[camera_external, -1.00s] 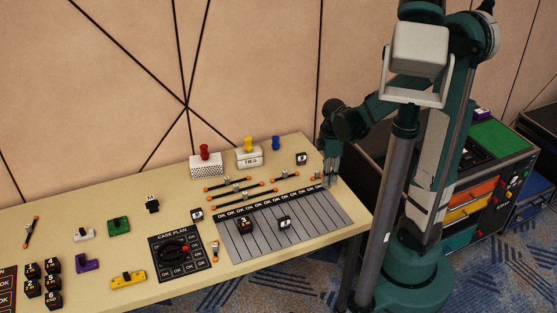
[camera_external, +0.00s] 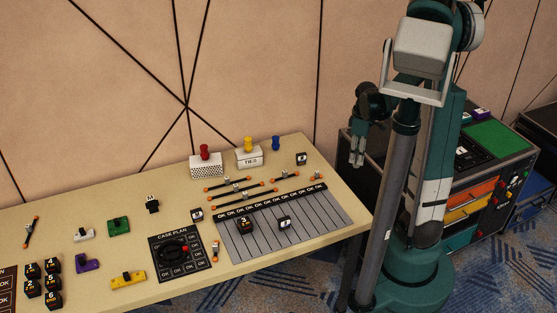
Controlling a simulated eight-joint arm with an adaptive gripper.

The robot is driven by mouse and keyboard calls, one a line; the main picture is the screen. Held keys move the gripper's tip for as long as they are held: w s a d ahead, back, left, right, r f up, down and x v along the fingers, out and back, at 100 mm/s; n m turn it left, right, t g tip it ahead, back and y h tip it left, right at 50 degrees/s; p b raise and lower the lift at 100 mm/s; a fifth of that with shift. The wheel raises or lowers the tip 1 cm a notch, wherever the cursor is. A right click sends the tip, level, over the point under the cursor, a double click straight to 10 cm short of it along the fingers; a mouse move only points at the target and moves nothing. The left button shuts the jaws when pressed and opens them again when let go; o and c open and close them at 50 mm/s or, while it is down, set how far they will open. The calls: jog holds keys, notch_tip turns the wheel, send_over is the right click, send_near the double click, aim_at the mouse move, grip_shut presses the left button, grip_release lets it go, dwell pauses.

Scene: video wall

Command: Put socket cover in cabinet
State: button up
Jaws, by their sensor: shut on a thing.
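My gripper (camera_external: 357,162) hangs pointing down, just past the right end of the table and left of the cabinet. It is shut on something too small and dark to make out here. The cabinet (camera_external: 490,184) stands behind my arm at the right, with a green top panel (camera_external: 497,137), an orange drawer (camera_external: 473,197) and a yellow drawer (camera_external: 466,212) at its front. My arm hides part of its left side. I cannot tell which item is the socket cover.
Small purple-marked items (camera_external: 481,113) sit on the cabinet's back edge.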

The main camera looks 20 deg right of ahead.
jog(key=s+d+m, duration=0.2)
jog(key=d+m, duration=0.2)
jog(key=d, duration=1)
jog(key=s+d+m+p, duration=0.1)
jog(key=d+m, duration=0.3)
jog(key=d, duration=1)
jog(key=shift+s+f+m, duration=0.3)
jog(key=shift+s+f, duration=0.1)
jog(key=shift+s, duration=0.05)
jog(key=shift+f+b, duration=0.6)
jog(key=shift+f, duration=2.55)
jog(key=shift+f+b, duration=0.4)
jog(key=shift+f, duration=1.45)
jog(key=shift+f, duration=0.2)
jog(key=o, duration=0.7)
